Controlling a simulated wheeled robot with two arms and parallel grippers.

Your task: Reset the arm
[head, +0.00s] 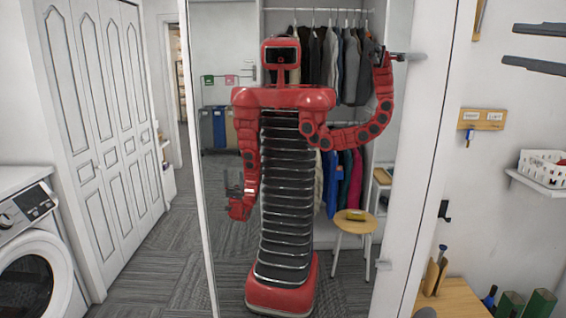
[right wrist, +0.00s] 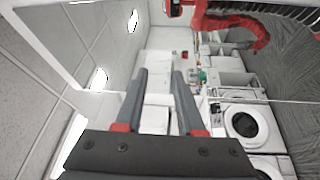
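My right gripper (head: 508,44) shows at the upper right of the head view. Its two dark fingers point left and are apart with nothing between them. In the right wrist view the right gripper (right wrist: 159,73) is also open and empty. A tall mirror (head: 345,280) in front of me shows a red robot that looks like my reflection, with the right arm raised and bent out to the side. The left arm hangs down in the reflection. My left gripper (head: 234,190) shows only there, small, so its opening is unclear.
A washing machine (head: 35,270) stands at the left by white folding doors (head: 105,130). At the right are a wall hook board (head: 482,119), a white basket (head: 543,166) on a shelf and a wooden table (head: 450,300) with bottles. Grey carpet (head: 160,250) is clear at the left.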

